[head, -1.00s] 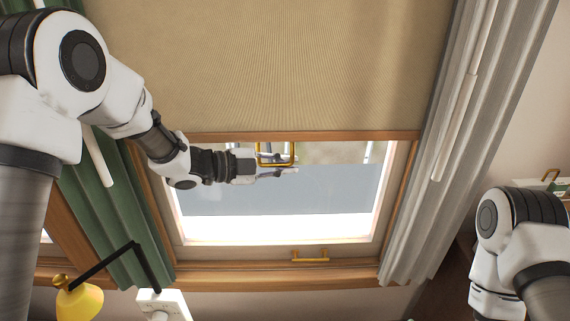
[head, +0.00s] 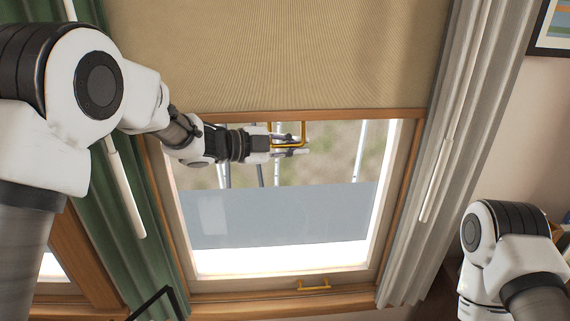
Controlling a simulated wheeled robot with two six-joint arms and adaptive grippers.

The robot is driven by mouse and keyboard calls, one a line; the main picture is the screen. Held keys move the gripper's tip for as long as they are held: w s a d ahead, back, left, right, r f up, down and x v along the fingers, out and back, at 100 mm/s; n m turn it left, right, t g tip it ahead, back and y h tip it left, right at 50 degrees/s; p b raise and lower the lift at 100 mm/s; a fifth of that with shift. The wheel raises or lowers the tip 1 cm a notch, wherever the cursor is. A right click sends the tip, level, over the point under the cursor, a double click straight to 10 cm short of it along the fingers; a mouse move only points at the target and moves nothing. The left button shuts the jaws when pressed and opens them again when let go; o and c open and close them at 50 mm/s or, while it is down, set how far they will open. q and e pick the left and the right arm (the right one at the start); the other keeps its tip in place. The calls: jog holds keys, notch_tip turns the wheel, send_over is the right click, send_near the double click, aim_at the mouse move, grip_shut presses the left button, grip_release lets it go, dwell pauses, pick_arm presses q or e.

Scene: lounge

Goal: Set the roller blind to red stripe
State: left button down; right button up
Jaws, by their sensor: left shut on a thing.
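The tan roller blind (head: 290,60) hangs over the upper part of the window, with a wooden bar (head: 350,113) along its bottom edge. I see no red stripe in this view. My right arm shows at the lower right, but its gripper is out of view.
The wooden window frame has a small brass handle (head: 313,286) at its bottom. A green curtain (head: 125,220) hangs on the left and a grey curtain (head: 440,150) on the right. A framed picture (head: 552,30) is on the right wall.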

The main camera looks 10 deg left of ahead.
aim_at(297, 49)
pick_arm(q)
notch_tip(297, 49, up, 20)
jog(key=p, duration=1)
jog(key=shift+p, duration=0.35)
notch_tip(297, 49, up, 12)
jog(key=p, duration=0.2)
jog(key=shift+p, duration=0.35)
jog(key=c, duration=1.2)
grip_release()
jog(key=shift+f, duration=0.1)
